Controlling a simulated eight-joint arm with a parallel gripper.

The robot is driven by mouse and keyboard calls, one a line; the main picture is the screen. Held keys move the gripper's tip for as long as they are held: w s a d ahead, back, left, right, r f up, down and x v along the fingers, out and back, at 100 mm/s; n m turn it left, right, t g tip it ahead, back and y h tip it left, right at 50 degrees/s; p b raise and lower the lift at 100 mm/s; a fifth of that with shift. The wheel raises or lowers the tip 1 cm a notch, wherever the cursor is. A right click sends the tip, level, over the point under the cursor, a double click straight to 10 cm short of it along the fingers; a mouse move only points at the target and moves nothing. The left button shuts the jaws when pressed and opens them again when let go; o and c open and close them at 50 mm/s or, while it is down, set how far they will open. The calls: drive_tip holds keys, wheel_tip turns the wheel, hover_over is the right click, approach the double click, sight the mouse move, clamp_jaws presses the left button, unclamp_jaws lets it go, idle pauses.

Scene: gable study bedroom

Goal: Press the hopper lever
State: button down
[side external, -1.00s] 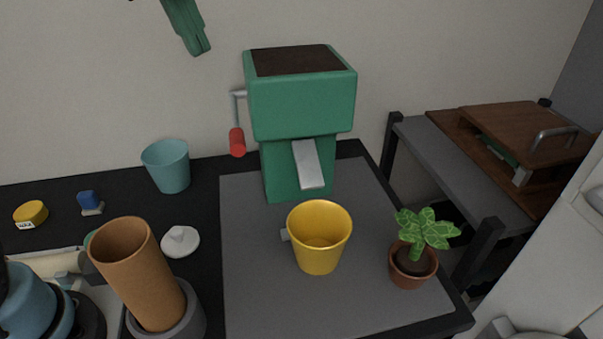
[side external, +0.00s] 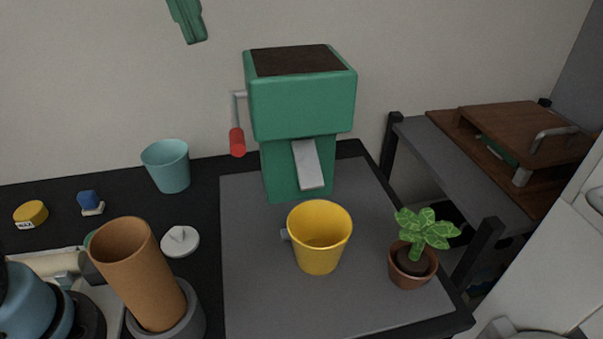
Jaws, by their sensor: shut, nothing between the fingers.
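The green hopper (side external: 302,108) stands at the back of the grey mat, with dark brown contents in its open top and a grey chute (side external: 308,165) on its front. The hopper lever (side external: 237,139) hangs down on the hopper's left side, a thin grey crank with a red grip. A yellow bucket (side external: 320,253) stands upright in front of the chute. My green gripper (side external: 193,38) is at the top edge, partly out of view. It is shut and empty, above and left of the lever, apart from it.
A potted plant (side external: 410,262) stands right of the bucket. A teal cup (side external: 167,166), a white lid (side external: 180,241) and a tall tan cylinder (side external: 135,270) are to the left. The grey mat (side external: 255,300) is bare at front left.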

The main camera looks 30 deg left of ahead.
approach(233, 153)
drive_tip(key=w+f, duration=0.1)
drive_tip(key=f, duration=0.1)
drive_tip(key=w+f, duration=0.1)
drive_tip(key=f, duration=0.1)
drive_tip(key=w+f, duration=0.1)
drive_tip(key=f, duration=0.1)
drive_tip(key=shift+w+a, duration=0.2)
drive_tip(key=shift+a, duration=0.15)
drive_tip(key=shift+s+d+f+t, duration=0.15)
drive_tip(key=shift+f+t, duration=0.15)
drive_tip(key=shift+f, duration=0.15)
wheel_tip(233, 153, down, 4)
drive_tip(key=t+y, duration=0.2)
drive_tip(key=shift+s+d+f+y, duration=0.1)
drive_tip(key=shift+f+y, duration=0.1)
drive_tip(key=shift+y, duration=0.1)
drive_tip(key=shift+w+a+f+m+t+y, duration=0.15)
drive_tip(key=shift+f+t+y, duration=0.3)
drive_tip(key=shift+f, duration=0.3)
drive_tip(key=shift+w+a+f+m+t+y, duration=0.15)
drive_tip(key=shift+f+t+y, duration=0.25)
drive_tip(key=shift+f, duration=0.35)
drive_tip(key=v, duration=1.4)
drive_tip(key=shift+r, duration=0.25)
drive_tip(key=shift+a+f, duration=0.1)
